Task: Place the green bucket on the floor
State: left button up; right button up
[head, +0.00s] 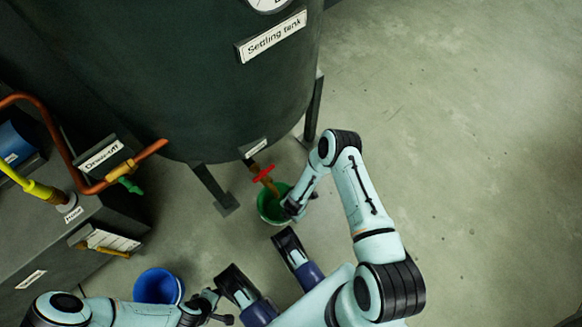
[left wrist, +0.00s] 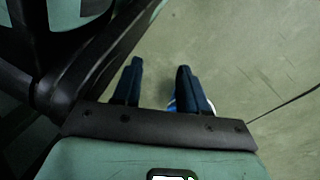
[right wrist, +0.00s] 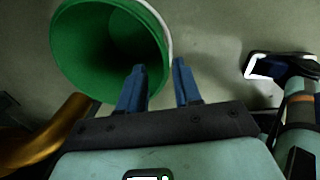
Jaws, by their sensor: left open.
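The green bucket (head: 263,211) is below the brown spout (head: 270,187) of the settling tank, with its opening facing up. In the right wrist view the bucket (right wrist: 85,50) fills the upper left, showing its inside and pale rim. My right gripper (head: 292,206) is at the bucket's right rim. Its fingers (right wrist: 159,82) are apart, with the rim reaching between them; I cannot tell whether they grip it. Whether the bucket touches the floor is unclear. My left gripper (head: 212,300) is open and empty, low in the head view, beside a blue bucket (head: 159,287); its fingers show in the left wrist view (left wrist: 158,80).
The dark settling tank (head: 200,70) stands on legs, one (head: 215,190) left of the green bucket. A red valve handle (head: 263,173) is above it. A grey machine (head: 50,240) with copper pipe stands at left. The floor (head: 480,150) at right is clear.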

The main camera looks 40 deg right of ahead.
pick_arm(q)
jog(key=w+r, duration=0.1)
jog(key=w+r+t+p, duration=0.1)
jog(key=w, duration=0.1)
jog(key=shift+d+r, duration=0.2)
jog(key=shift+r, duration=0.05)
pick_arm(e)
jog(key=r, duration=0.4)
jog(key=shift+s, duration=0.2)
